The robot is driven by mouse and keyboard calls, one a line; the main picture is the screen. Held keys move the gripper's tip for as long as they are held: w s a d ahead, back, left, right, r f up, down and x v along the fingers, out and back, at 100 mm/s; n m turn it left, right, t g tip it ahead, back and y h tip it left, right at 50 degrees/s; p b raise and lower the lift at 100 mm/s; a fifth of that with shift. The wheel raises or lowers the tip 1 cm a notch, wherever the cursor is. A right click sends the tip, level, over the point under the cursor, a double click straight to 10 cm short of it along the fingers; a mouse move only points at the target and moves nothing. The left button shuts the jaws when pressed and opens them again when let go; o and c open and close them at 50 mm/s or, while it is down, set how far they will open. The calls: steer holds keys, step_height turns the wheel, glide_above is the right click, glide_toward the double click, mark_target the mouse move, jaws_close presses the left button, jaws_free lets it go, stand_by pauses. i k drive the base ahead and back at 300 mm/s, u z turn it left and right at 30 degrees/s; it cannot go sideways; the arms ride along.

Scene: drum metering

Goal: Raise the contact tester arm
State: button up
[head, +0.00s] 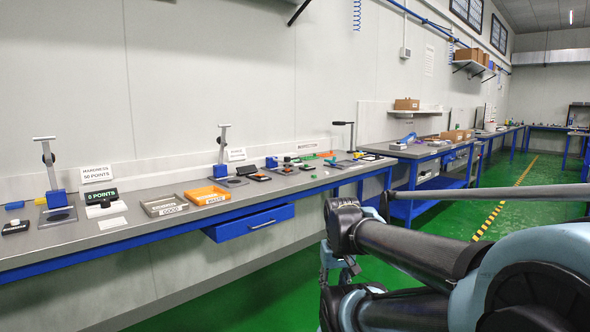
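Two tester stands with blue blocks and upright arms topped by light crossbars stand on the grey bench. The left tester (50,175) is behind a dark round pad, beside a sign reading "HARDNESS 60 POINTS" (97,173). The middle tester (221,150) stands by a smaller sign (236,154) too small to read surely. Both arms stand nearly upright. I cannot tell which one is the contact tester. My gripper (340,265) seems partly visible below my arm's dark joint, over the floor in front of the bench and apart from both testers. Its fingers are not clear.
The bench (130,235) also holds a "GOOD" tray (162,206), an orange "WASTE" tray (208,194), a "0 POINTS" display (101,196) and a black lever-like stand (350,135). A blue drawer (249,222) juts out below. Green floor (270,295) is clear in front.

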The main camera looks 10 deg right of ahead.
mark_target(286, 160)
steer(key=i, duration=1)
